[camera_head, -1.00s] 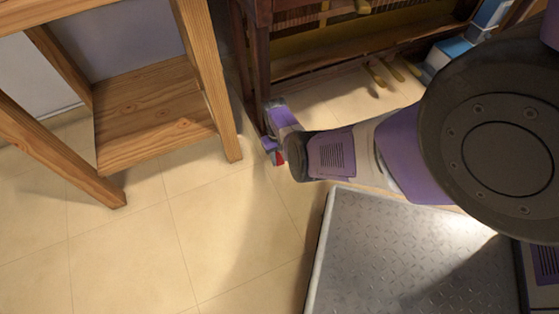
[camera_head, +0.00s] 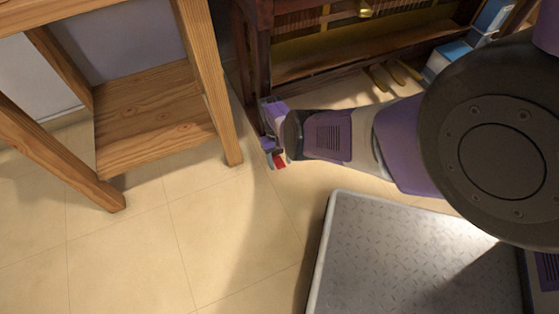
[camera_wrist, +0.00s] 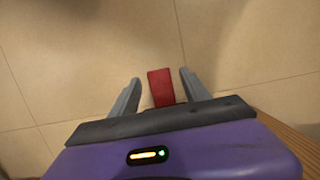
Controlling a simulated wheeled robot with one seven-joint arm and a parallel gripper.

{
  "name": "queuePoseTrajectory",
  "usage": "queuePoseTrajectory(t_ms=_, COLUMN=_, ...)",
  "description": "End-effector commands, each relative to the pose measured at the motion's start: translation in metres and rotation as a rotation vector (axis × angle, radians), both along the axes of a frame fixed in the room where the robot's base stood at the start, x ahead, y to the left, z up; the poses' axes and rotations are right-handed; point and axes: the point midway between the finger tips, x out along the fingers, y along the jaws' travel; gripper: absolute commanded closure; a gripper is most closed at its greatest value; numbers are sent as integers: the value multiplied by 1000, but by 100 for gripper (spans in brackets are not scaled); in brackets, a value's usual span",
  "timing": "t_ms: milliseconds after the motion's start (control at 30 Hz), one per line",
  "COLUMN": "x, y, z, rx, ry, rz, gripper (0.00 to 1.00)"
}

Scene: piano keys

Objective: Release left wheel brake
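My gripper (camera_head: 272,156) is low beside the foot of the dark wooden piano leg (camera_head: 256,60) in the head view. In the wrist view, my gripper (camera_wrist: 160,90) has its two grey fingers spread apart. A red tab (camera_wrist: 160,86), which looks like the brake lever, lies between the fingers with a gap on each side. The red tab (camera_head: 280,161) also shows as a small patch by my fingertips in the head view. The wheel itself is hidden, and I cannot tell how the tab is attached.
A wooden bench (camera_head: 155,115) stands on the left, close to my gripper. A grey metal platform (camera_head: 400,260) lies at the lower right. The tiled floor (camera_head: 215,235) is clear between bench and platform.

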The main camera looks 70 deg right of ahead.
Motion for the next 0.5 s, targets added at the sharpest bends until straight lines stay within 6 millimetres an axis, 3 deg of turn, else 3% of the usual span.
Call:
queuePoseTrajectory(t_ms=267, x=0, y=-1, z=8, rx=-2, ry=-1, rz=0, gripper=45)
queuePoseTrajectory(t_ms=500, x=0, y=0, z=41, rx=-2, ry=-1, rz=0, gripper=45)
